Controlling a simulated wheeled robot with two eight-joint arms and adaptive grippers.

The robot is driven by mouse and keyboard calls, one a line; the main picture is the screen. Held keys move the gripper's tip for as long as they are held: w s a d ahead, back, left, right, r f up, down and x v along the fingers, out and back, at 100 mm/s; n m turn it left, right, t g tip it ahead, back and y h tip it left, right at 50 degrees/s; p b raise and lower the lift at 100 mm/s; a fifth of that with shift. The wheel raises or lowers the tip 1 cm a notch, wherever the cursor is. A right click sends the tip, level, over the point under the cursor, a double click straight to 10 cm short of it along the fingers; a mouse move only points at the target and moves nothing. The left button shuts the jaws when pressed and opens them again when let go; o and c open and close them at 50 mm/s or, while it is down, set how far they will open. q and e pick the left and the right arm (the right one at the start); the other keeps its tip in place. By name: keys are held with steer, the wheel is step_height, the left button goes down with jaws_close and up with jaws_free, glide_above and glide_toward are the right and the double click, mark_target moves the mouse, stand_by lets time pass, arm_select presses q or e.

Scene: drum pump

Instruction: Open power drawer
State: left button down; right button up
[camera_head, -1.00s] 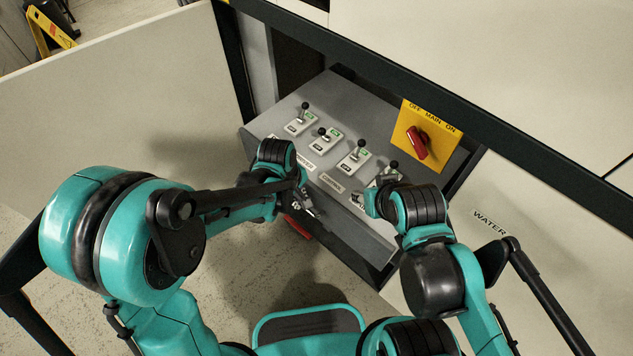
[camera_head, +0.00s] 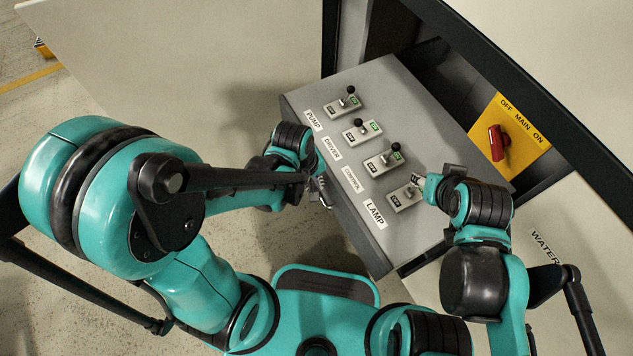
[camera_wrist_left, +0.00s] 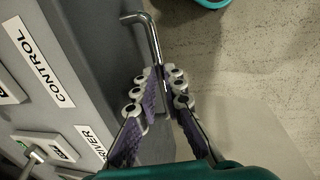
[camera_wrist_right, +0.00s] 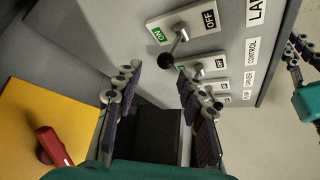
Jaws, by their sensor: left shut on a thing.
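The grey power drawer (camera_head: 400,88) stands pulled out of the cabinet. Its sloped top carries several lever switches labelled PUMP, DRIVER, CONTROL and LAMP. My left gripper (camera_head: 320,187) is at the drawer's front. In the left wrist view its fingers (camera_wrist_left: 162,88) are closed around the bent metal drawer handle (camera_wrist_left: 150,38). My right gripper (camera_head: 432,180) is beside the drawer's right end, near the LAMP switch (camera_head: 405,198). In the right wrist view its fingers (camera_wrist_right: 158,88) are apart, with nothing held between them.
A yellow plate (camera_head: 515,130) with a red OFF/MAIN/ON knob (camera_head: 498,142) is on the cabinet right of the drawer. A pale panel (camera_head: 200,60) stands at the left. A WATER label (camera_head: 546,246) is at the right. Speckled floor (camera_head: 60,270) is open at lower left.

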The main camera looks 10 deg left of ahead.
arm_select(q)
steer(key=c, duration=1.9)
jaws_free()
steer(key=r, duration=0.4)
steer(key=s+a+r, duration=0.1)
steer(key=r, duration=0.6)
steer(key=shift+s+a+r, duration=0.2)
steer(key=shift+a+r, duration=0.15)
steer(key=shift+r, duration=0.05)
steer(key=a+r+m+t, duration=0.1)
steer(key=a+m+t, duration=0.1)
steer(key=a+r+m+t+y, duration=0.1)
steer(key=a+m+t, duration=0.1)
steer(key=a+m, duration=0.1)
steer(key=a+r+m+t, duration=0.1)
steer(key=a+m, duration=0.1)
steer(key=a, duration=0.1)
steer(key=shift+s+a+r+m+t+y, duration=0.15)
steer(key=shift+s+r+m+t+y, duration=0.1)
steer(key=shift+r+m+t+y, duration=0.15)
